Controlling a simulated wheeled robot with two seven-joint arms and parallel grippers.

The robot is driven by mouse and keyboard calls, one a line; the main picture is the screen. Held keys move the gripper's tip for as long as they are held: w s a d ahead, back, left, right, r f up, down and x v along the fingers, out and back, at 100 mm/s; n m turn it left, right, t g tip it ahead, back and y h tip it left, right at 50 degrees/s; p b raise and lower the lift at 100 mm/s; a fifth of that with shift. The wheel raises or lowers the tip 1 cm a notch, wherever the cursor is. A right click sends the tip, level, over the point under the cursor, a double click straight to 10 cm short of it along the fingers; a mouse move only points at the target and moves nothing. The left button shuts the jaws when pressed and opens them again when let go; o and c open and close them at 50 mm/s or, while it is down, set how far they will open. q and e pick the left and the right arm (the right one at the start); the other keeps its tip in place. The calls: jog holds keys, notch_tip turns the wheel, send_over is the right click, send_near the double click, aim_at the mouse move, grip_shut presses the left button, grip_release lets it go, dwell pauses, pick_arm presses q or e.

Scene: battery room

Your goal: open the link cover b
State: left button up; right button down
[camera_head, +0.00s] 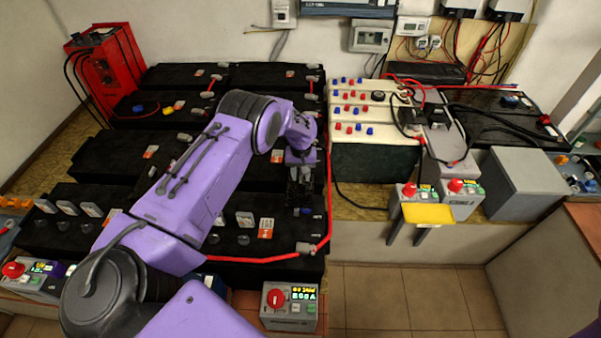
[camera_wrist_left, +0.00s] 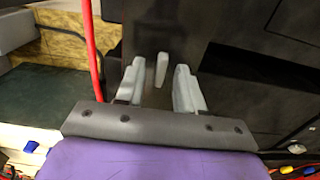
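My left gripper (camera_head: 299,190) points down over the right end of the black batteries in the head view. In the left wrist view its two grey fingers (camera_wrist_left: 159,88) stand apart. A small pale grey upright piece (camera_wrist_left: 162,69) shows between and beyond them, over a dark surface. It may be part of a link cover; I cannot tell whether the fingers touch it. Several pale grey tabs stand on the front battery, one of them a grey tab (camera_head: 245,219) left of the gripper. No letter b is readable. My right gripper is not in view.
A red cable (camera_head: 328,190) runs up the batteries' right side, close to my gripper; it also shows in the wrist view (camera_wrist_left: 92,50). Cream battery blocks (camera_head: 372,140) stand right of it. A control box (camera_head: 291,306) with a red knob sits in front. The tiled floor is clear.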

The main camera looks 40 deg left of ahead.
pick_arm(q)
grip_shut()
dwell(1.3)
